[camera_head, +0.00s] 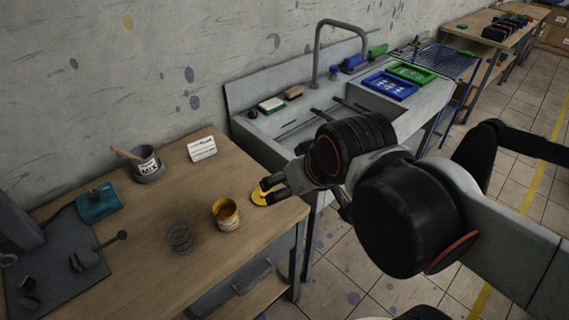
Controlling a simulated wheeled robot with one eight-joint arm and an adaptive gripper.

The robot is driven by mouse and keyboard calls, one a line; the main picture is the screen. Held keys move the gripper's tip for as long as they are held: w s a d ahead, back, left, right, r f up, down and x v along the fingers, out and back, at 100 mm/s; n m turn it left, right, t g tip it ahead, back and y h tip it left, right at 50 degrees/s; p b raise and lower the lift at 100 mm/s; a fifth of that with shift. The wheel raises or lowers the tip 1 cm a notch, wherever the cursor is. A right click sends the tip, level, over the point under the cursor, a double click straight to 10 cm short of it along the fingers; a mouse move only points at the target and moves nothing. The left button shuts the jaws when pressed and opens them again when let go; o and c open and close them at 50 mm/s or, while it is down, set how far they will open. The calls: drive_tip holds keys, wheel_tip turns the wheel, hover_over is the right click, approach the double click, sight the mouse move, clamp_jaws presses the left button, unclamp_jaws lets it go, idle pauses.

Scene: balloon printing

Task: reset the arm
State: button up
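My gripper (268,191) is at the right end of the wooden table, with its arm coming in from the right. Its two dark fingertips stand apart, with yellow showing between them. A flat yellow disc (257,198), like a lid, is at the table's right edge, right at the fingertips and partly hidden by them. I cannot tell whether the fingers touch it. An open yellow can (226,215) stands upright on the table, left of and nearer than my gripper.
The wooden table (150,225) also bears a wire-like round holder (180,237), a grey mix pot (148,164), a white card (202,147) and a teal box (97,203). A sink (262,130) with a tall faucet (317,60) stands behind my arm. Floor shows at lower right.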

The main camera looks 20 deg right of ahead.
drive_tip(key=shift+s, duration=0.4)
wheel_tip(320, 180, down, 2)
drive_tip(key=shift+b, duration=1)
